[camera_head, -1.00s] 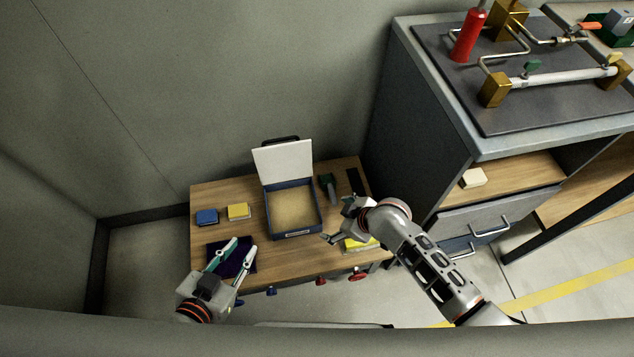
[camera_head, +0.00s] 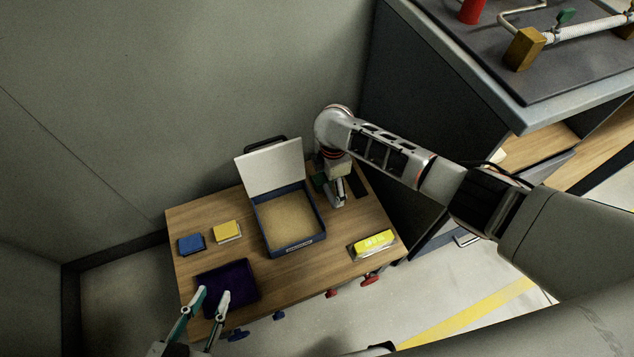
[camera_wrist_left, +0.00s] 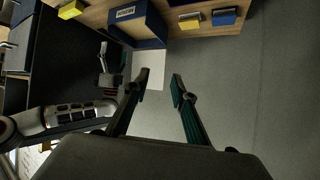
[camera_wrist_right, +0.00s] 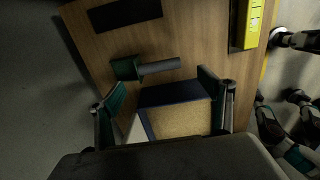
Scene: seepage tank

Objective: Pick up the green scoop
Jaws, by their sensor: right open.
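The green scoop lies on the wooden table near its back right, beside the open box. In the right wrist view the scoop (camera_wrist_right: 127,68) shows a dark green head and a grey handle pointing right. In the head view only a bit of its green (camera_head: 319,182) shows behind my right gripper (camera_head: 338,200). My right gripper is open above the scoop; in its wrist view the fingers (camera_wrist_right: 162,95) are wide apart, with the scoop ahead of them and no contact visible. My left gripper (camera_head: 212,293) is open and empty at the table's front left, near a dark purple mat (camera_head: 240,283).
The blue box (camera_head: 291,250) with sand-coloured contents has its white lid (camera_head: 270,163) raised. Blue (camera_head: 191,244) and yellow (camera_head: 228,231) blocks sit left of it. A yellow item (camera_head: 372,243) lies front right. A dark flat piece (camera_wrist_right: 124,13) lies beyond the scoop. The cabinet stands right.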

